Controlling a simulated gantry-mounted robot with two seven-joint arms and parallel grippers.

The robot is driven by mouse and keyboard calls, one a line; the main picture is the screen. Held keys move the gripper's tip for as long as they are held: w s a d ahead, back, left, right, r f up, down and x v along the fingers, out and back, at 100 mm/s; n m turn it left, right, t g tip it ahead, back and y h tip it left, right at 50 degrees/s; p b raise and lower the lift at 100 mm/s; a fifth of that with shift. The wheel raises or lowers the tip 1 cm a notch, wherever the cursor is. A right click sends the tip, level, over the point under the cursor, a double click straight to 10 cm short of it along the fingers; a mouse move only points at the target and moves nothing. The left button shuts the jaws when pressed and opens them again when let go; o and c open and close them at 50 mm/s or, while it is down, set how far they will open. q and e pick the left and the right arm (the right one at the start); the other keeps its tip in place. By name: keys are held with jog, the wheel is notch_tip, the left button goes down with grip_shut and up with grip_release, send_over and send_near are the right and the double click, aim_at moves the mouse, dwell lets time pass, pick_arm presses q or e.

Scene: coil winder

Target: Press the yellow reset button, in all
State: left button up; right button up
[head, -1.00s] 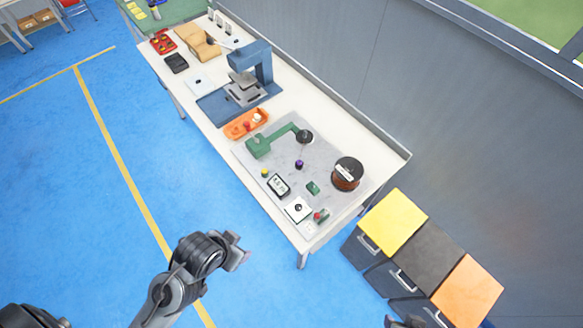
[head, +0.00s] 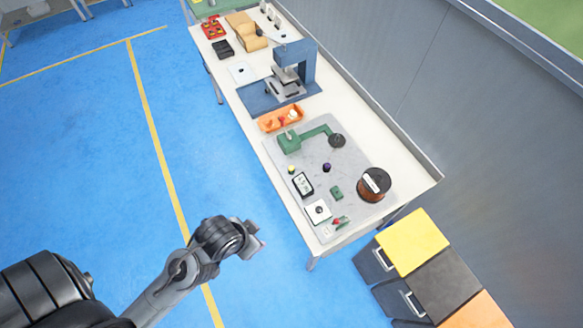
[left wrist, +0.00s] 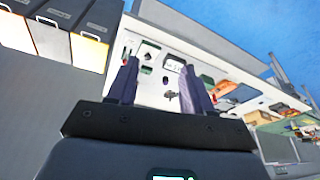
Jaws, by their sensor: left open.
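The yellow button (head: 291,169) is a small round cap on the left edge of the grey plate (head: 350,165) of the coil winder, near the green winder arm (head: 312,136) and a small display (head: 303,184). My left gripper (head: 258,243) hangs over the blue floor, left of the near end of the bench and well apart from the button. In the left wrist view its two fingers (left wrist: 160,78) stand apart with nothing held, and the bench shows beyond them. I cannot make out the yellow button there. My right gripper is not in view.
A copper wire spool (head: 373,186), a purple knob (head: 326,168) and a white square with a black knob (head: 318,210) are on the plate. An orange tray (head: 281,118) and a blue press (head: 297,70) stand farther back. Coloured bins (head: 413,240) stand at right.

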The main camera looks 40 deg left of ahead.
pick_arm(q)
grip_shut()
dwell(1.4)
